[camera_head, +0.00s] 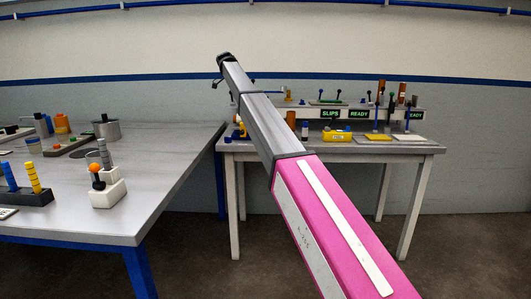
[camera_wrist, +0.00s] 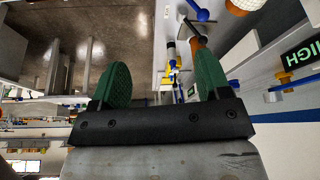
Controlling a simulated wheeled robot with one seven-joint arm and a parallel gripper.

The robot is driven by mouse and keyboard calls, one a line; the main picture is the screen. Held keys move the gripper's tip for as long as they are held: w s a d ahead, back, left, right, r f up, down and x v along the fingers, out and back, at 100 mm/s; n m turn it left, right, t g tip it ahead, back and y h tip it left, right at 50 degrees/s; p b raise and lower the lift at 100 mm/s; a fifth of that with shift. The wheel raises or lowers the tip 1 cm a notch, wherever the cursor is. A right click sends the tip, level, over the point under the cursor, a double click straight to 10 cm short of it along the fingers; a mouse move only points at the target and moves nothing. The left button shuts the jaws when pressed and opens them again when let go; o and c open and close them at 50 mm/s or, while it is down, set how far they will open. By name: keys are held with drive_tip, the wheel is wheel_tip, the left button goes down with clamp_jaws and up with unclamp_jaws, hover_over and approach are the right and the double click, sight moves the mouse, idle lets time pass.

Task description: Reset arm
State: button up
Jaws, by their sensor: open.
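My arm stretches up from the bottom right of the head view, pink near me and grey farther out. Its dark far end is small at the top left of the arm, so the finger gap cannot be made out there. In the wrist view my gripper (camera_wrist: 161,76) shows two green ridged fingers wide apart on a black bar. Nothing is held between them. In the head view the arm's end stands in front of the wall, above the tables and apart from them.
A grey table (camera_head: 160,185) at left bears a white block (camera_head: 108,193), a black rack (camera_head: 25,198) and a metal pot (camera_head: 107,130). A farther bench (camera_head: 400,149) holds a yellow box (camera_head: 337,136) and lit signs (camera_head: 359,114). Bare floor (camera_head: 190,255) lies between the tables.

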drive_tip(key=s+d+f+n+y, duration=0.1)
drive_tip(key=s+d+f+n, duration=0.2)
drive_tip(key=s+d+f, duration=0.65)
drive_tip(key=s+d+f+n, duration=0.2)
drive_tip(key=s+d+f, duration=0.2)
drive_tip(key=f, duration=1.1)
drive_tip(key=s+d+f+n+y, duration=0.1)
drive_tip(key=s+d+f+n, duration=0.2)
drive_tip(key=s+d+f, duration=0.7)
drive_tip(key=s+d+f+n+y, duration=0.1)
drive_tip(key=s+d+f+n, duration=0.2)
drive_tip(key=s+f, duration=0.8)
drive_tip(key=s+d+f+n+y, duration=0.1)
drive_tip(key=s+d+f+n, duration=0.3)
drive_tip(key=s+f, duration=0.7)
drive_tip(key=s+d, duration=0.1)
drive_tip(key=s, duration=0.5)
drive_tip(key=shift+s+d+n+g, duration=0.2)
drive_tip(key=shift+s+n+g, duration=0.1)
drive_tip(key=shift+s+g, duration=0.1)
drive_tip(key=shift+w+f, duration=0.1)
